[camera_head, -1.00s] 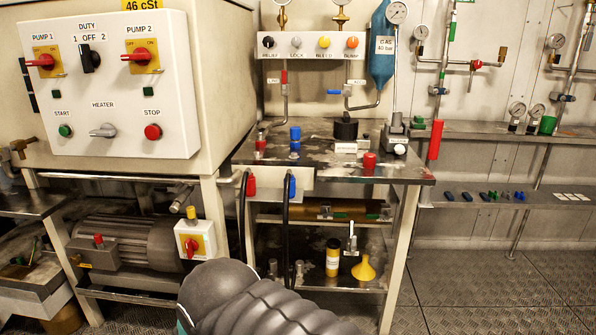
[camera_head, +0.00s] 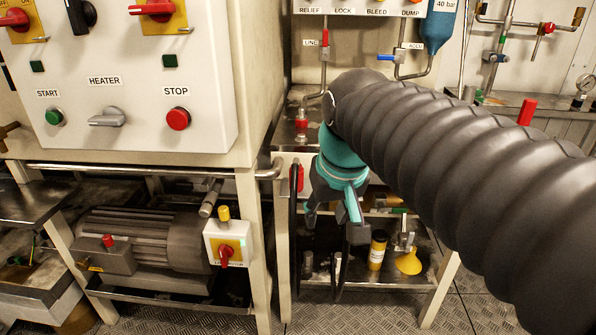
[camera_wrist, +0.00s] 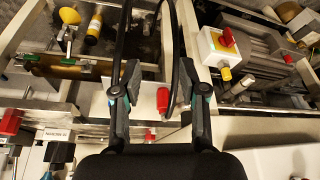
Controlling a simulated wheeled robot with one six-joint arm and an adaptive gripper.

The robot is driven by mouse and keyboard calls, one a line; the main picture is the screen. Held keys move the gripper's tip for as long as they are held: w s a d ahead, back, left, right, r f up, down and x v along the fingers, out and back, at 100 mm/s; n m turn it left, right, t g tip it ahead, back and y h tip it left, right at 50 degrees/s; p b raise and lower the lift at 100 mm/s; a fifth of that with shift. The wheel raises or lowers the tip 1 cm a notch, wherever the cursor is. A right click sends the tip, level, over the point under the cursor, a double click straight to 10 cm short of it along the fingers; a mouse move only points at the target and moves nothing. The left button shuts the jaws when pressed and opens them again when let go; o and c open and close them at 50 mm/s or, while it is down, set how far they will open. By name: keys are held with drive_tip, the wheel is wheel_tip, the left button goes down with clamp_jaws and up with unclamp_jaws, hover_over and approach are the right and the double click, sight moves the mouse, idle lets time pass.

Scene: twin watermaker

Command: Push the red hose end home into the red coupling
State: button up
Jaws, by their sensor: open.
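The red hose end (camera_head: 297,178) is on the bench's front panel, with a black hose hanging below it. In the wrist view the red hose end (camera_wrist: 163,99) lies between my two open fingers, with a gap on both sides. My gripper (camera_head: 333,228) is open, just right of the hose in the head view; its fingers also show in the wrist view (camera_wrist: 157,72). A red fitting (camera_head: 301,123) that looks like the red coupling stands on the bench under the line pipe. A blue hose end (camera_wrist: 112,104) is partly hidden behind one finger.
A control cabinet (camera_head: 135,85) stands close on the left, with a motor (camera_head: 150,240) below it. A yellow bottle (camera_head: 377,250) and yellow funnel (camera_head: 408,262) are on the lower shelf. My arm hides much of the bench top.

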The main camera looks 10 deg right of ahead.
drive_tip(key=w+r+g, duration=0.2)
drive_tip(key=w+r, duration=0.5)
drive_tip(key=w, duration=0.4)
drive_tip(key=r+m+g, duration=0.1)
drive_tip(key=r+g, duration=0.1)
hover_over(296, 175)
drive_tip(key=shift+w+d+f, duration=0.25)
drive_tip(key=shift+w, duration=0.4)
wheel_tip(296, 175, down, 14)
drive_tip(key=shift+w+r+b, duration=0.15)
drive_tip(key=shift+b, duration=0.75)
clamp_jaws()
